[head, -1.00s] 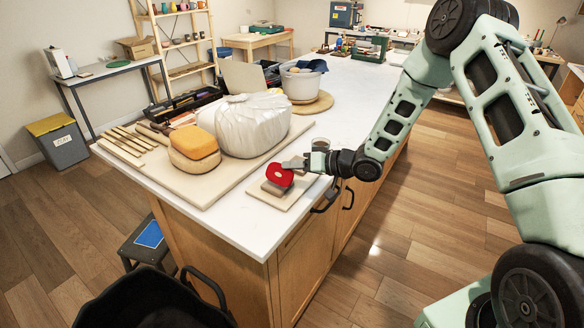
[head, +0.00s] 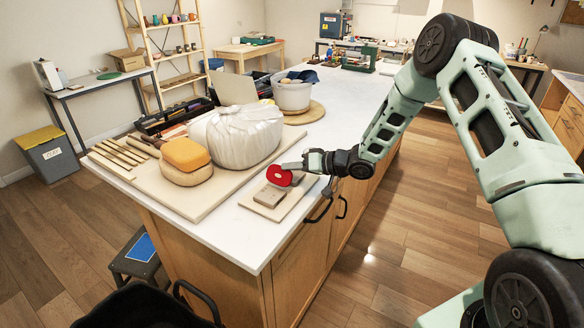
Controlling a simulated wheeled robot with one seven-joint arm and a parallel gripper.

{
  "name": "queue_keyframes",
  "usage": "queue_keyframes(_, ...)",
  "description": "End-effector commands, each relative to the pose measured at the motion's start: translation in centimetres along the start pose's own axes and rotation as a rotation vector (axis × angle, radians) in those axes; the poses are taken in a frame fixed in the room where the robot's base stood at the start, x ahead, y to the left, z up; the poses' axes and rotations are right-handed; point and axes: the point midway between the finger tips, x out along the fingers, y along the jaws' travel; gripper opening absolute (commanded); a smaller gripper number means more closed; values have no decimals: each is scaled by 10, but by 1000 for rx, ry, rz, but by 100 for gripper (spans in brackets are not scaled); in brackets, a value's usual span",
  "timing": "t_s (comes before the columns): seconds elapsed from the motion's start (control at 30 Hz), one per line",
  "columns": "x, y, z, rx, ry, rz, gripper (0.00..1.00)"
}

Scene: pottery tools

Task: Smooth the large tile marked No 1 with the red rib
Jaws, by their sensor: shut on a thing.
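In the head view, my gripper (head: 299,168) is shut on the red rib (head: 279,175), a flat red disc with a small pale hole. The rib is held tilted, just above and behind a small grey-brown block or tile (head: 269,197). That piece lies on a pale board (head: 283,207) near the counter's front edge. I cannot tell whether the rib touches it. No marking such as No 1 can be read on the tile at this size.
Left of the pale board, a larger board (head: 178,205) bears a white wrapped lump (head: 237,137) and an orange sponge (head: 185,154). Wooden sticks (head: 118,158) lie at the counter's left. A white tub (head: 292,95) stands behind. The counter's front corner (head: 252,256) is bare.

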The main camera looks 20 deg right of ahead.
Motion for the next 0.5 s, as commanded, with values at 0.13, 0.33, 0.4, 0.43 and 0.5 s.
queue_keyframes(0.13, 1, 1, 2, 0, 0, 0, 0)
queue_keyframes(0.33, 2, 5, 6, 0, 0, 0, 0)
queue_keyframes(0.4, 3, 6, 7, 0, 0, 0, 0)
queue_keyframes(0.43, 3, 6, 8, 0, 0, 0, 0)
queue_keyframes(0.5, 4, 8, 9, 0, 0, 0, 0)
